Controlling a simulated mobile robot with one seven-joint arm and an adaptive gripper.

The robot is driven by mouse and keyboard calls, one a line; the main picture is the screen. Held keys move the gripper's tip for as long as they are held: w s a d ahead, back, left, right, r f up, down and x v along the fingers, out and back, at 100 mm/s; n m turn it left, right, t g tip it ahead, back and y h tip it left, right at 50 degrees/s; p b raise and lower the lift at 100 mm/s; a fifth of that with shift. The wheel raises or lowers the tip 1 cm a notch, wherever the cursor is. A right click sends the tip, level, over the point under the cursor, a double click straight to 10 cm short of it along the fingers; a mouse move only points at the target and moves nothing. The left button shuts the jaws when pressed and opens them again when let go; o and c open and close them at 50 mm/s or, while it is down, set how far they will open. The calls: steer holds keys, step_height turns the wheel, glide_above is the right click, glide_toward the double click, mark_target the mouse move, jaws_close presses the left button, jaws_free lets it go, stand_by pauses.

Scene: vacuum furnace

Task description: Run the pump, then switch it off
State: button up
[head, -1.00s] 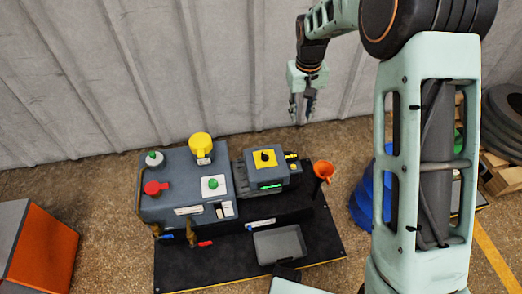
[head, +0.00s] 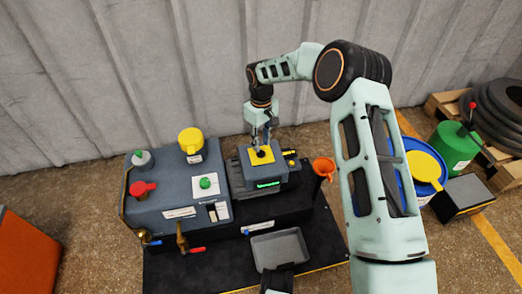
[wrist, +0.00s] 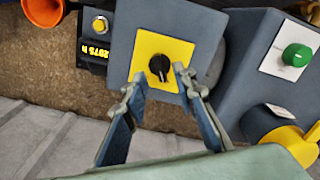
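The pump (head: 165,195) is a grey machine on a black base. Its motor box carries a yellow plate (head: 269,157) with a black rotary knob (head: 261,153), and a green-lit display shows on its front. In the wrist view the knob (wrist: 159,67) sits on the yellow plate, its pointer toward the picture's bottom. My gripper (head: 262,143) is just above the plate. In the wrist view its two fingers (wrist: 158,80) are apart, with the tips near the knob on either side. I cannot tell whether they touch it.
A yellow cap (head: 191,140), a red knob (head: 143,189) and a green button (head: 205,183) stand on the pump body. An orange funnel (head: 324,167) is right of the motor box. A grey tray (head: 279,249) lies in front. Blue and green drums (head: 454,147) stand at the right.

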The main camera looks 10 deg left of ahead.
mark_target(261, 150)
steer(key=shift+f+b, duration=0.3)
steer(key=shift+f, duration=1.35)
jaws_close()
